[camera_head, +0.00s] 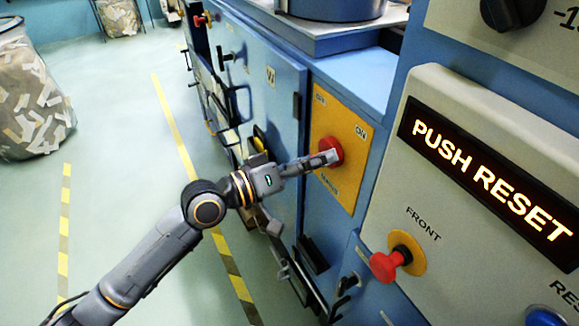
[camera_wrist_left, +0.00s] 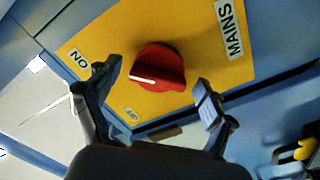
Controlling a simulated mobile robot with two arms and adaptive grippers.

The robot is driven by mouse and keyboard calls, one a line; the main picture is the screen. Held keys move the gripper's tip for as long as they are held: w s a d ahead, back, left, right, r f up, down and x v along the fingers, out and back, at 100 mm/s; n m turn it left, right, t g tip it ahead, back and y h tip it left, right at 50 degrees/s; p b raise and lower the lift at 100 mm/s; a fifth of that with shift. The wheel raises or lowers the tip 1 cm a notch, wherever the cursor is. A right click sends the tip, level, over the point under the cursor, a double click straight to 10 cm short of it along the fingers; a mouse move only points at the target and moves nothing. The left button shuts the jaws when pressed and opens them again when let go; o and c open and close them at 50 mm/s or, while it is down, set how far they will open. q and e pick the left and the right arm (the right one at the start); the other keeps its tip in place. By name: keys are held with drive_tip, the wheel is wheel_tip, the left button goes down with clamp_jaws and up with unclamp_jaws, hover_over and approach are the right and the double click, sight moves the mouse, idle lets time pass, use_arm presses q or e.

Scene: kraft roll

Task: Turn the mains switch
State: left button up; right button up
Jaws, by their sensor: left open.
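The mains switch is a round red knob (camera_head: 328,148) on a yellow plate (camera_head: 335,118) on the blue cabinet. In the left wrist view the knob (camera_wrist_left: 160,62) has a white pointer line aimed left, between the ON label (camera_wrist_left: 78,59) and a smaller label (camera_wrist_left: 131,114) too small to read. A MAINS label (camera_wrist_left: 231,27) is at upper right. My left gripper (camera_head: 327,158) is open in front of the knob. In the wrist view its fingers stand apart on either side of the knob; I cannot tell whether they touch it. My right gripper is not in view.
A grey panel at right carries a lit PUSH RESET display (camera_head: 487,170) and a red FRONT button (camera_head: 388,262). Handles and fittings stick out of the cabinet front (camera_head: 262,85). Green floor (camera_head: 110,110) is open at left, beside a wire bin of scraps (camera_head: 30,95).

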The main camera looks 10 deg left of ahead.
use_arm(q)
drive_tip(key=v, duration=1)
drive_tip(key=shift+s+a, duration=0.25)
drive_tip(key=shift+a, duration=0.05)
